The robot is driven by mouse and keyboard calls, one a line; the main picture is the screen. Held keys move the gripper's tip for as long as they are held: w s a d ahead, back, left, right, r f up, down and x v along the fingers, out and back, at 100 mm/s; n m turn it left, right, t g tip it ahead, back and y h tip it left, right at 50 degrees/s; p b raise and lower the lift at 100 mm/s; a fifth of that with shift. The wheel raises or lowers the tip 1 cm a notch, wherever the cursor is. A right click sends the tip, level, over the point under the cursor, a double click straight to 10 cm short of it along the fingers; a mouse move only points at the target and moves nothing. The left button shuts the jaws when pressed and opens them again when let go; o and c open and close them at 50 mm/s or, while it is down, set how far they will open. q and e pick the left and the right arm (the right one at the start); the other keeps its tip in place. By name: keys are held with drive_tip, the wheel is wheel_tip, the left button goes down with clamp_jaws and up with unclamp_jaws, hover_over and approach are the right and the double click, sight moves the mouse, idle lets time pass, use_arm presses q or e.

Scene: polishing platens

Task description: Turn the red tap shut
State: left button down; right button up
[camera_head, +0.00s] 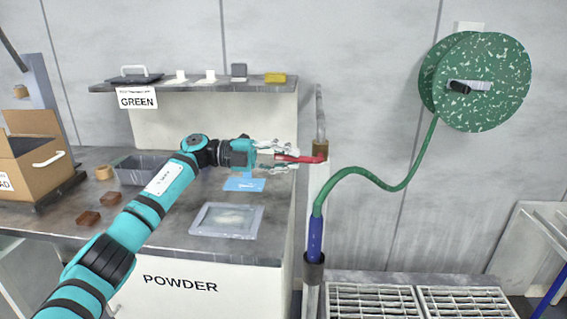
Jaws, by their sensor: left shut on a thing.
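The red tap (312,159) is a red lever at a brass-coloured fitting (320,149) on the upright pipe (320,110) at mid-picture. The lever points left, roughly level, from the fitting. My left gripper (285,158) reaches in from the left and is shut on the lever's left part. Its fingers hide some of the lever. A green hose (375,180) runs from a blue nozzle (315,238) up to a green reel (483,82) on the wall. My right gripper is out of view.
The grey bench (180,225) holds a clear-lidded tray (227,220), a blue card (244,184), brown blocks (88,218) and an open cardboard box (35,150). A shelf (200,86) stands behind my left arm. Metal grates (375,300) lie at the lower right.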

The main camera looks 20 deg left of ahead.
use_arm(q)
drive_tip(key=shift+f, duration=0.25)
idle(0.4)
drive_tip(key=c, duration=1.3)
unclamp_jaws()
drive_tip(key=shift+a, duration=0.1)
drive_tip(key=v, duration=1.2)
drive_tip(key=shift+f, duration=0.3)
